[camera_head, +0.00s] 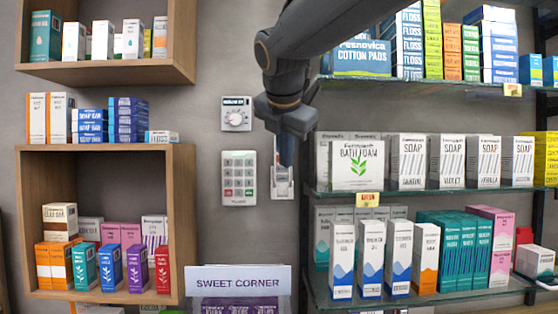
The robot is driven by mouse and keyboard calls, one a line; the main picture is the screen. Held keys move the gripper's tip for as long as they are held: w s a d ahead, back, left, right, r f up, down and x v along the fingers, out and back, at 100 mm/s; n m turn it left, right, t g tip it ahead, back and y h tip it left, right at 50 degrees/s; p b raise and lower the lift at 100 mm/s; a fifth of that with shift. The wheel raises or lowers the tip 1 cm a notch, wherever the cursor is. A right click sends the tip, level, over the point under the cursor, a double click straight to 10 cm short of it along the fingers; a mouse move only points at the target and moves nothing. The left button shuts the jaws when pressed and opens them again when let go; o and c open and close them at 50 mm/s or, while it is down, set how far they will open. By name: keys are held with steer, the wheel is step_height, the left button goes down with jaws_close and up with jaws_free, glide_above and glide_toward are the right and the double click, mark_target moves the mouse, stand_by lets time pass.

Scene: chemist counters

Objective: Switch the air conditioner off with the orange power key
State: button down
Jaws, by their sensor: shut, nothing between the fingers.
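My gripper (284,158) is shut and empty, its dark fingers in front of a narrow white wall panel (282,189). The fingers cover the upper part of this panel, and I cannot tell whether they touch it. Just left of it is a white keypad (239,178) with several grey keys and small red and green keys in its lower rows. Above the keypad is a white box with a round dial (237,114). No orange power key shows clearly. I cannot tell from this view which panel belongs to the air conditioner.
Glass shelves (420,187) with boxed soap and other cartons stand close to the right of my gripper. Wooden shelf boxes (172,220) with cartons hang at the left. A "SWEET CORNER" sign (238,282) stands below the keypad. Bare grey wall lies around the panels.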

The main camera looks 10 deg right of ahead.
steer(key=w+d+p, duration=0.1)
steer(key=w+p, duration=0.1)
steer(key=w, duration=0.6)
steer(key=shift+w+d, duration=0.15)
steer(key=shift+d, duration=0.2)
